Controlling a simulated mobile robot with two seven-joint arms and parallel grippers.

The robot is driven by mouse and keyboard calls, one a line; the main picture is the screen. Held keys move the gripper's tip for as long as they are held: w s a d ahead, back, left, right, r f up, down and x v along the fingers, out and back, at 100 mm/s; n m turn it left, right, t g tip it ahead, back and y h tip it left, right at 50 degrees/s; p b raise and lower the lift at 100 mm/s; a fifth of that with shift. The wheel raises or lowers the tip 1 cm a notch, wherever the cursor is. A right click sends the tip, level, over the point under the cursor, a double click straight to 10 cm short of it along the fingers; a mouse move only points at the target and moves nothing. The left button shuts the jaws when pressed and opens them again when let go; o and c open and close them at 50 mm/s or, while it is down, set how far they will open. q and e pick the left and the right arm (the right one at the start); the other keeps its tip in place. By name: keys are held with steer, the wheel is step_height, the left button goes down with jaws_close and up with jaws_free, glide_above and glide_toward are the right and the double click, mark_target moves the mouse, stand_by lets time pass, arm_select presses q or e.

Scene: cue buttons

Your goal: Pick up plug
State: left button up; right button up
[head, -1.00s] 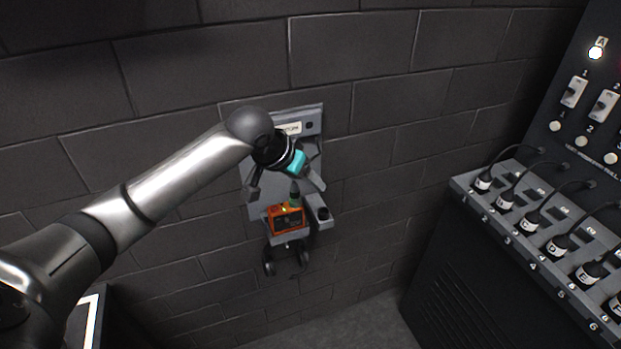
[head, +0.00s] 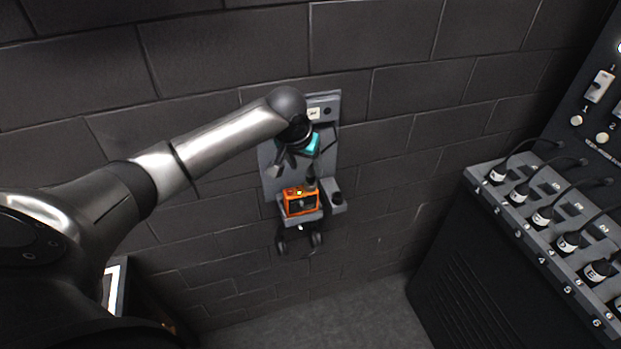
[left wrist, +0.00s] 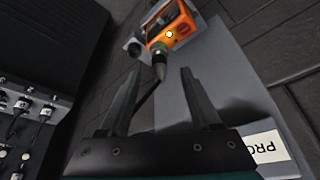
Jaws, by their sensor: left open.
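Several black plugs with white lettered bands and cables (head: 543,216) stand in a row on the grey sloped ledge of the console at right. They also show at the left of the left wrist view (left wrist: 20,106). My left gripper (head: 291,170) is open and empty, well to the left of them, in front of a grey wall holder (head: 271,185). In the left wrist view, a dark probe-like piece with a green band (left wrist: 159,66) lies beyond and between my fingertips (left wrist: 158,76); they do not grip it. My right gripper is out of view.
An orange device (head: 301,201) with a lit yellow spot sits on the wall holder, just below my left gripper. The console (head: 470,250) carries switches and round buttons above its ledge. The dark block wall is close behind; bare floor (head: 330,315) lies between.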

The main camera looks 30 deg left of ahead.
mark_target(309, 172)
arm_select(q)
steer(key=shift+x, duration=2.75)
steer(key=shift+w, duration=0.15)
jaws_close()
steer(key=shift+r, duration=0.1)
